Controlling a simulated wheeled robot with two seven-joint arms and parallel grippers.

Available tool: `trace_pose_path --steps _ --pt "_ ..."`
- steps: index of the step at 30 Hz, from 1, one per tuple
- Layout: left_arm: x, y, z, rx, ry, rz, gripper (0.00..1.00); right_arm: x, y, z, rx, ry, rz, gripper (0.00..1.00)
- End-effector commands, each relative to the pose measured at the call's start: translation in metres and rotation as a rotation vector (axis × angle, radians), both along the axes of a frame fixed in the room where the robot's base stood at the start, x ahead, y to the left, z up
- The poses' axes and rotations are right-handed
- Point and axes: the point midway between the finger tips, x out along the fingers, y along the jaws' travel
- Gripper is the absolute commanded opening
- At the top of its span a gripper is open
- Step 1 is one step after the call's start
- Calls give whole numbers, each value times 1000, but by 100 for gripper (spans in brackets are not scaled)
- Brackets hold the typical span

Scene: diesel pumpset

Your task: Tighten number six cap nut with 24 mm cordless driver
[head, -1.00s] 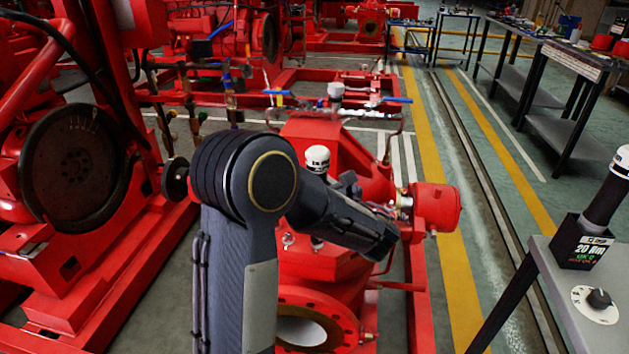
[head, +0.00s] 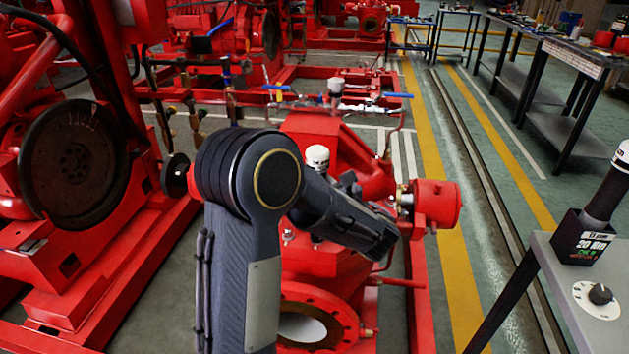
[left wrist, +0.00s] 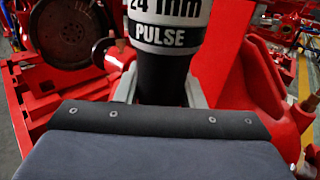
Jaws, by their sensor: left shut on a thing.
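The 24 mm cordless driver (left wrist: 168,45) stands upright in the left wrist view, a dark tool with a white band marked "24 mm" and "PULSE". My left gripper (left wrist: 160,92) is shut on it, one grey finger on each side. In the head view its white top (head: 318,157) shows just behind my left arm, above the red pump casing (head: 325,130). My arm hides most of the driver, the gripper and its lower end. A small bright nut (head: 288,237) shows on the casing beside the arm. I cannot tell which nut is number six. My right gripper is not in view.
A grey stand (head: 570,320) at the right bears a dial (head: 600,294) and a "20 Nm" holder (head: 583,240) with another white-topped tool. A large dark flywheel (head: 72,165) is at the left. Pipework with blue handles (head: 397,96) lies behind the casing. Yellow-striped floor beyond is clear.

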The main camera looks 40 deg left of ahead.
Motion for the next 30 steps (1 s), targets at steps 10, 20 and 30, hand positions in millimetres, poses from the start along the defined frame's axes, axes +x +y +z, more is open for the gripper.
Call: trace_pose_path --steps 10,20,30 --pt "0 0 3 1 -3 0 0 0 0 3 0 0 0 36" --pt "0 0 2 2 -3 0 0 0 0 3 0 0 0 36" --pt "0 0 -2 1 -3 0 0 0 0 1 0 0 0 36"
